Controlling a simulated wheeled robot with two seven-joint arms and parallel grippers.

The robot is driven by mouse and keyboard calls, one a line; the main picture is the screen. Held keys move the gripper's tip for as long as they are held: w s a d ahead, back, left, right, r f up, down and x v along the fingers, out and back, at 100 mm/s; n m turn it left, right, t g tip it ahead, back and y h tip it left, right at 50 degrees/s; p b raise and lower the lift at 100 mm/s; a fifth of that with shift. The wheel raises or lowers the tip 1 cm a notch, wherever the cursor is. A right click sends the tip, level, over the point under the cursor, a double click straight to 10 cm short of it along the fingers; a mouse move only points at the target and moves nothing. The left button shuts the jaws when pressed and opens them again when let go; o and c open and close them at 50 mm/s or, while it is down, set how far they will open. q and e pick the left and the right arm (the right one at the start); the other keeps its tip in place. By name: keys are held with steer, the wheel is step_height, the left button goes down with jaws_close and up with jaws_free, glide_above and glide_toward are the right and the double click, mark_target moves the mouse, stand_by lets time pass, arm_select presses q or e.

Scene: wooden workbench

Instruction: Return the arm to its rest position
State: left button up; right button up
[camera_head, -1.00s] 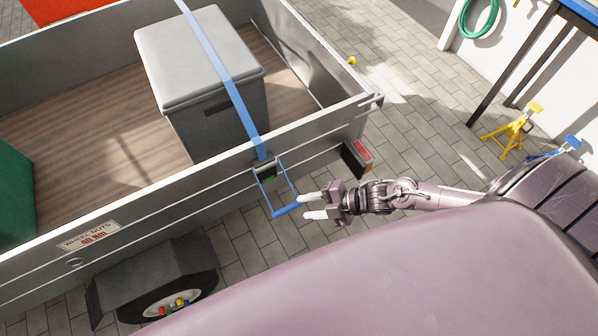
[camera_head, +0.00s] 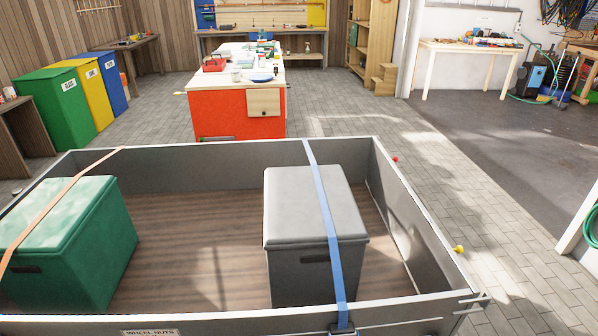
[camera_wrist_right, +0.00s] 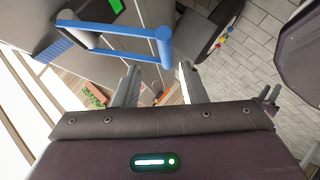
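My right gripper (camera_wrist_right: 159,68) is open in the right wrist view, its two pale fingers apart with nothing held between them. The blue ratchet handle (camera_wrist_right: 164,48) shows just past the fingertips; I cannot tell whether it touches them. The blue strap (camera_head: 326,225) runs over the grey box (camera_head: 300,245) in the trailer (camera_head: 215,322) and down to its near wall, where the top of the ratchet buckle (camera_head: 343,330) shows at the picture's bottom edge. Neither gripper shows in the head view, and my left gripper is in no view.
A green box (camera_head: 75,250) under an orange strap (camera_head: 60,205) stands at the trailer's left. A trailer wheel (camera_wrist_right: 215,35) shows near my right gripper. Beyond the trailer are a red workbench (camera_head: 238,117) and coloured bins (camera_head: 50,105). Paved floor (camera_head: 500,215) right of the trailer is clear.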

steer(key=w+a+r+m+h, duration=0.1)
steer(key=a, duration=0.1)
steer(key=w+a+r+m+t+h, duration=0.1)
steer(key=a+r+m, duration=0.1)
steer(key=w+a+r+m+h, duration=0.1)
steer(key=a+r+m, duration=0.1)
steer(key=shift+w+r, duration=0.1)
steer(key=shift+w, duration=0.1)
steer(key=s+d+r+m+g+h, duration=0.2)
steer(key=s+d+r+m+h, duration=0.15)
steer(key=r+m, duration=0.3)
steer(key=s+d+r+m+g+h, duration=0.2)
steer(key=s+d+r+m+h, duration=0.15)
steer(key=r+m, duration=0.35)
steer(key=s+f+g+p, duration=0.1)
steer(key=s+f+g, duration=0.15)
steer(key=f, duration=2.75)
steer(key=s+d+f, duration=0.1)
steer(key=s+f, duration=0.7)
steer(key=s, duration=0.2)
steer(key=s+d+f+p, duration=0.1)
steer(key=s+d+f, duration=0.1)
steer(key=s+f, duration=0.7)
steer(key=shift+s+d+m+g, duration=0.3)
steer(key=shift+s+m+g, duration=0.05)
steer(key=shift+s, duration=0.3)
